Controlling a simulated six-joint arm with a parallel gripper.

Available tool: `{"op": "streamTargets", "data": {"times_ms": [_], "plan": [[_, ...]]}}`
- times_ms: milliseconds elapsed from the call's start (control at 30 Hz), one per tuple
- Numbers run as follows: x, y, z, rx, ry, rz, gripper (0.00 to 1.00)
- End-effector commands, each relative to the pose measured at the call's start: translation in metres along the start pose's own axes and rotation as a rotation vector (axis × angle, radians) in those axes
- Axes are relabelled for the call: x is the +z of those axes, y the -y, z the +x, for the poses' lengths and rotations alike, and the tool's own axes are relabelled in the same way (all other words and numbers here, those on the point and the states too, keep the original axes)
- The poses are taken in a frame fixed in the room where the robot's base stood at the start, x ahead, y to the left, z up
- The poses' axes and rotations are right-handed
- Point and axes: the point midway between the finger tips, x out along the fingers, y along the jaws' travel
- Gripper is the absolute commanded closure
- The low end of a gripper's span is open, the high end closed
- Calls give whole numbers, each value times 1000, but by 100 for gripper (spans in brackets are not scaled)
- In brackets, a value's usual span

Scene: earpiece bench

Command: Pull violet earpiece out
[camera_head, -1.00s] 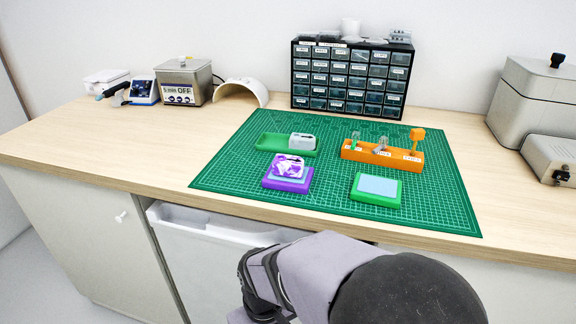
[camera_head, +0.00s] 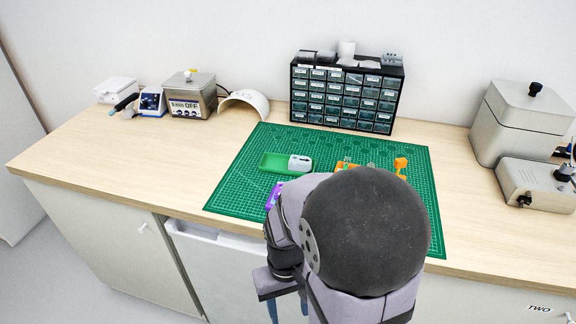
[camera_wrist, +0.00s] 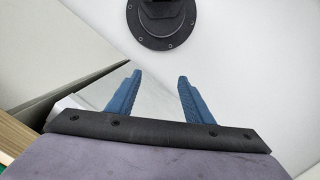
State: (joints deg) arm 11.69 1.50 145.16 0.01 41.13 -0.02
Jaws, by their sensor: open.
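The violet pad (camera_head: 272,194) shows only as a sliver at its left edge on the green mat. My arm hides the rest of it and whatever lies on it, so I cannot make out the violet earpiece. My gripper (camera_head: 288,309) hangs low in front of the bench, apart from the mat, with its blue fingers pointing down. In the wrist view my gripper (camera_wrist: 157,82) has its two blue fingers spread apart with nothing between them.
A green tray (camera_head: 268,168) with a white case (camera_head: 300,162) is on the cutting mat (camera_head: 240,198). An orange stand (camera_head: 401,166) is partly hidden by my arm. A drawer cabinet (camera_head: 345,92) stands behind. The bench left of the mat is mostly clear.

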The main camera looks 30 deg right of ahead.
Motion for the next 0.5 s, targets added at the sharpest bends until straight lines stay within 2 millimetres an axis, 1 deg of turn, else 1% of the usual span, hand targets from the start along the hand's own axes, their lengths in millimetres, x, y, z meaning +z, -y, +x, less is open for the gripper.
{"op": "streamTargets", "data": {"times_ms": [33,233,367,500], "plan": [[2,-4,-28,-3,9,18,53],[-7,-18,-80,-15,24,86,53],[-19,-28,-114,-26,23,133,53],[-36,-41,-153,-38,15,184,53]]}}
